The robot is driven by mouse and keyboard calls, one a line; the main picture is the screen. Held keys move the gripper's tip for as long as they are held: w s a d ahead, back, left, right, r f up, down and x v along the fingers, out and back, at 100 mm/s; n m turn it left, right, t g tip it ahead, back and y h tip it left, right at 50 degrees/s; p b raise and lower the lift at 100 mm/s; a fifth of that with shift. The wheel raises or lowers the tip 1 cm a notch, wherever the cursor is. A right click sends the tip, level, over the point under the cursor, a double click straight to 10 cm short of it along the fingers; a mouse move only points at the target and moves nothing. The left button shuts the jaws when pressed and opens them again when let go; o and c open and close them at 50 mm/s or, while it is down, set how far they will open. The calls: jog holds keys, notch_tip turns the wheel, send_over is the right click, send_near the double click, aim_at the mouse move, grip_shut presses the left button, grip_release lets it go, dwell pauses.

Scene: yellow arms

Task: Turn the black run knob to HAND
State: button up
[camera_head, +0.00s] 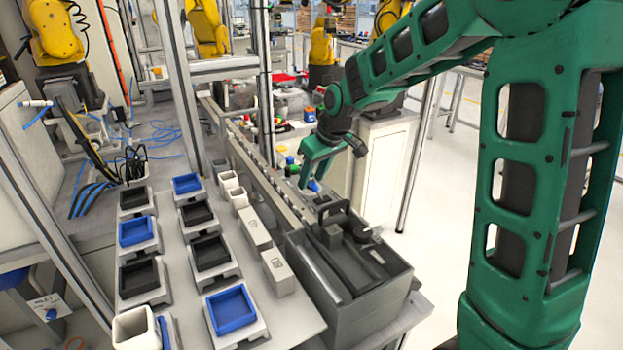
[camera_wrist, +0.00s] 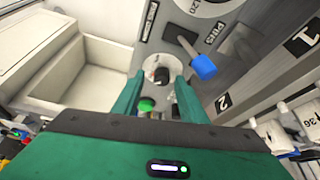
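The black run knob (camera_wrist: 161,74) sits on a pale round dial on a grey panel in the wrist view. My gripper (camera_wrist: 159,78) is open, with its two green fingertips to the left and right of the knob. I cannot tell whether either finger touches it. The lettering around the dial is too small to read, so the knob's setting is unclear. In the head view my gripper (camera_head: 313,170) hangs down over the bench behind the dark grey bin; the knob is not discernible there.
A green button (camera_wrist: 147,104) lies just below the knob, between my fingers. A lever with a blue tip (camera_wrist: 203,67) stands out close to the right finger. The grey bin (camera_head: 340,290) and a rack of blue and black trays (camera_head: 232,308) stand nearer in the head view.

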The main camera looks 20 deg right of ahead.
jog(key=shift+s, duration=0.1)
jog(key=v, duration=1)
jog(key=shift+r, duration=0.3)
jog(key=s+d+f+m+g+h, duration=0.1)
jog(key=s+d+f+m, duration=0.15)
jog(key=s+d, duration=0.45)
jog(key=s+d+f+m+g+h, duration=0.1)
jog(key=s+d+m, duration=0.3)
jog(key=s, duration=0.5)
jog(key=s+d+f+m+g, duration=0.1)
jog(key=s+d+f+m, duration=0.1)
jog(key=s, duration=0.7)
jog(key=s+d+f+m+g, duration=0.1)
jog(key=s+d+f+m, duration=0.1)
jog(key=s, duration=0.8)
jog(key=shift+d+f, duration=0.45)
jog(key=shift+f, duration=0.15)
jog(key=shift+m, duration=0.25)
